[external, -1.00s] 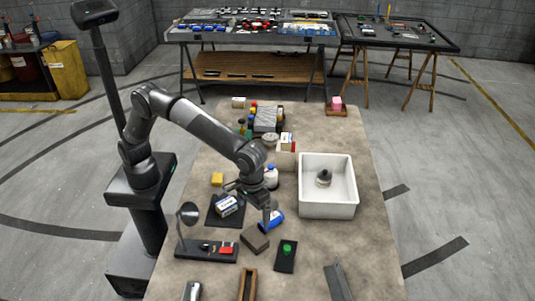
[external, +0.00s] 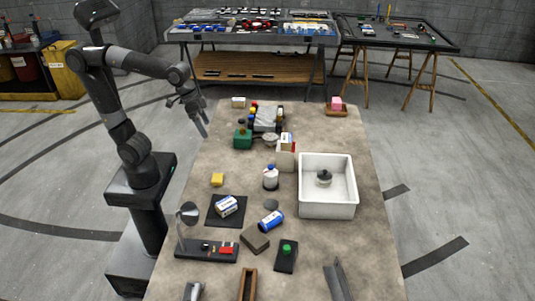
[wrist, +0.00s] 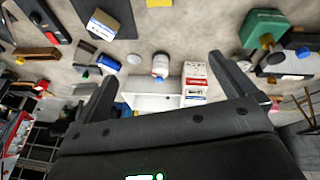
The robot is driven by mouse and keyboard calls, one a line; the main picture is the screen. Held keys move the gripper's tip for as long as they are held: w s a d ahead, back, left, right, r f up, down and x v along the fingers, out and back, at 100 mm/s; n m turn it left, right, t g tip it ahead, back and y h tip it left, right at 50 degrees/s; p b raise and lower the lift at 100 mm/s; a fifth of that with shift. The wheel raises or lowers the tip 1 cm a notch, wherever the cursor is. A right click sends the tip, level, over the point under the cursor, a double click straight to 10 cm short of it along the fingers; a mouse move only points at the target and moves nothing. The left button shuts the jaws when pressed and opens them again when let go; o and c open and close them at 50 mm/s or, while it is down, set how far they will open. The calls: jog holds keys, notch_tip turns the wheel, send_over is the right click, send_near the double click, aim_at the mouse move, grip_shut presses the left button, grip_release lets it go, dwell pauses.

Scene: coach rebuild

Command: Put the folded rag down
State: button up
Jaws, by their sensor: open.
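A flat brown-grey piece (external: 255,238), which looks like the folded rag, lies on the table towards the front, just left of a blue can (external: 271,221). It lies flat and nothing holds it. My gripper (external: 199,122) is raised at the table's far left edge, well away from the piece. In the wrist view its two fingers (wrist: 160,72) stand wide apart with nothing between them. I cannot pick out the rag surely in the wrist view.
A white basin (external: 328,212) with a dark object inside stands at the right.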

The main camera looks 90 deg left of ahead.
jog(key=s+a+f+m, duration=0.1)
jog(key=s+a+f, duration=0.1)
jog(key=s, duration=0.3)
jog(key=s+a+f+m+t+y, duration=0.1)
jog(key=s+a+f, duration=0.1)
jog(key=s, duration=0.2)
jog(key=shift+s+a+f+t, duration=0.25)
jog(key=shift+s+t, duration=0.05)
jog(key=shift+s, duration=0.05)
jog(key=shift+s+a+f+m, duration=0.1)
jog(key=shift+s+f+m, duration=0.15)
jog(key=shift+s+m, duration=0.05)
jog(key=c, duration=0.7)
